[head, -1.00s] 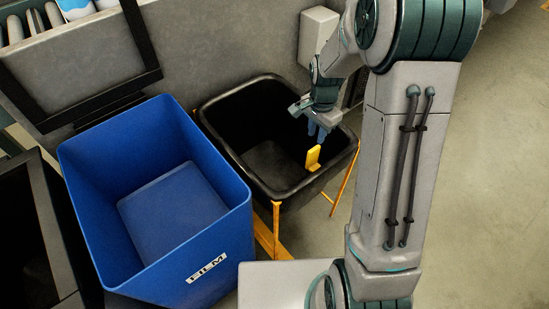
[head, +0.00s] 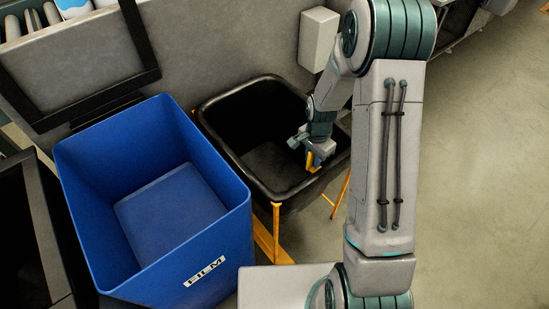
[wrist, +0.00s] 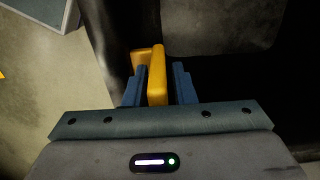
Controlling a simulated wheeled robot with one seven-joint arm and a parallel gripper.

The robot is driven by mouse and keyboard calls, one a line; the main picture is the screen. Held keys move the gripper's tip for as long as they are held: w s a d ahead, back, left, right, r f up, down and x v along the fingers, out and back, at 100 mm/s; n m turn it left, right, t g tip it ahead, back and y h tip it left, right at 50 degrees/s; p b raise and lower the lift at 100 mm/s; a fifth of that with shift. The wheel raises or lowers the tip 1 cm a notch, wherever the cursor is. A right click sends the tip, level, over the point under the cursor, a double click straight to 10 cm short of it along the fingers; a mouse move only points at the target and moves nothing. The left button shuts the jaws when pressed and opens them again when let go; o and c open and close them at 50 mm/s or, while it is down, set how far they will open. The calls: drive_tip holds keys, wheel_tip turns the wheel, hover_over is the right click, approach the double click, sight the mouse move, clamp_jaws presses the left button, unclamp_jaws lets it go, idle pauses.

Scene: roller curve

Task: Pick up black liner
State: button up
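The black liner (head: 245,112) is an open black tub in the head view, seated in a yellow frame to the right of the blue bin. Its yellow handle (head: 311,162) stands at the near right rim, partly covered by my gripper. My gripper (head: 315,158) is lowered over that rim. In the wrist view the yellow handle (wrist: 157,75) lies between the two blue fingers of my gripper (wrist: 160,70). A narrow dark gap shows between the handle and the right finger, so the fingers appear open around it. Contact on the left side is unclear.
A blue bin (head: 210,262) marked FILM stands close left of the liner. A grey wall (head: 225,45) rises behind. The yellow frame (head: 276,230) carries the liner. Open floor (head: 475,190) lies to the right.

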clamp_jaws()
drive_tip(key=shift+r, duration=0.1)
drive_tip(key=shift+r, duration=0.1)
